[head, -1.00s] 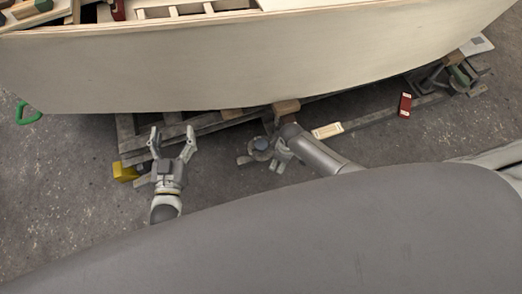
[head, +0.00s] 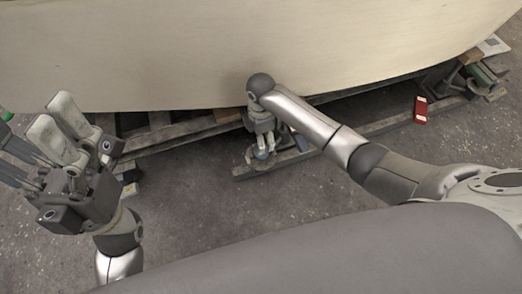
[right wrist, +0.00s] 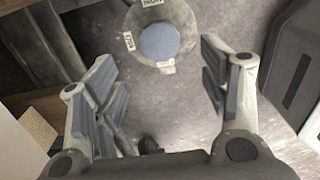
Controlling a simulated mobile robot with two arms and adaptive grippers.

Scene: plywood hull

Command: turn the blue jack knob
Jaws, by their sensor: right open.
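The blue jack knob (right wrist: 160,42) is a flat blue disc in the middle of a round grey dial with small white labels, at the top centre of the right wrist view. In the head view the knob (head: 261,153) shows small and partly covered below my right gripper (head: 264,139), which points down at it. In the right wrist view my right gripper (right wrist: 160,68) is open, its fingers spread to either side, with the knob beyond the tips and apart from them. My left gripper (head: 45,135) is raised close to the head camera at the left, open and empty.
The pale plywood hull (head: 300,50) overhangs just behind my right arm. Timber beams (head: 180,132) lie under it. The grey floor (head: 190,200) is clear between my arms.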

